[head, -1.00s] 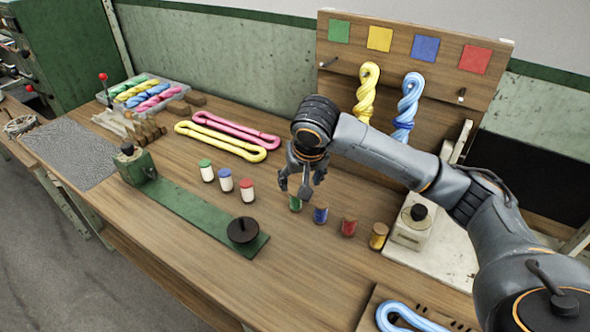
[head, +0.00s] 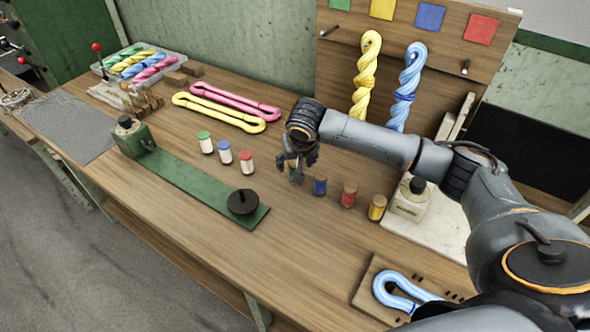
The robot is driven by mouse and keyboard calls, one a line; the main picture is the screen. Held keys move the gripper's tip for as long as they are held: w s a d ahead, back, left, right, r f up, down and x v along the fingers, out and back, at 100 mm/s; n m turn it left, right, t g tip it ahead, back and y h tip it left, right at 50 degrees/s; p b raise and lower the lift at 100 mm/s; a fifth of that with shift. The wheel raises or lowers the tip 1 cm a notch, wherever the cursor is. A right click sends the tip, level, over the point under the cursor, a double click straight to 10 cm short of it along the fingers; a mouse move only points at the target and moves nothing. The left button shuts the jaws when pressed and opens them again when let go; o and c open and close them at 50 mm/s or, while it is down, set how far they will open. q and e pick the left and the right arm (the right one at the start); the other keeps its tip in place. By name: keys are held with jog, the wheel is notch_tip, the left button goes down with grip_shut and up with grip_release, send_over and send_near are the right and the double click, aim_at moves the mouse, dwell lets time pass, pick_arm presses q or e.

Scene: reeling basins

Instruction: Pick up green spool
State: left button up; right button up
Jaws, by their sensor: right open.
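The green spool (head: 292,171) stands on the wooden bench at the left end of a row with a blue spool (head: 320,186), a red spool (head: 349,195) and a yellow spool (head: 377,207). My right gripper (head: 297,172) is open and points down at the green spool. Its fingers hide most of that spool; I cannot tell whether they touch it. My left gripper is not in view.
White spools with green (head: 205,142), blue (head: 224,152) and red (head: 247,162) caps stand to the left. A board with hanging skeins (head: 365,80) stands behind.

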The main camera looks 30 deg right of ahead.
aim_at(296, 165)
jog(key=shift+x, duration=1.25)
jog(key=shift+f, duration=0.35)
jog(key=c, duration=1.2)
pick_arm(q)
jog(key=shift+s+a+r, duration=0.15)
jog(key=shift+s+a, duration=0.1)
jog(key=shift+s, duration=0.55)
pick_arm(e)
jog(key=shift+c, duration=0.4)
jog(key=shift+r, duration=0.1)
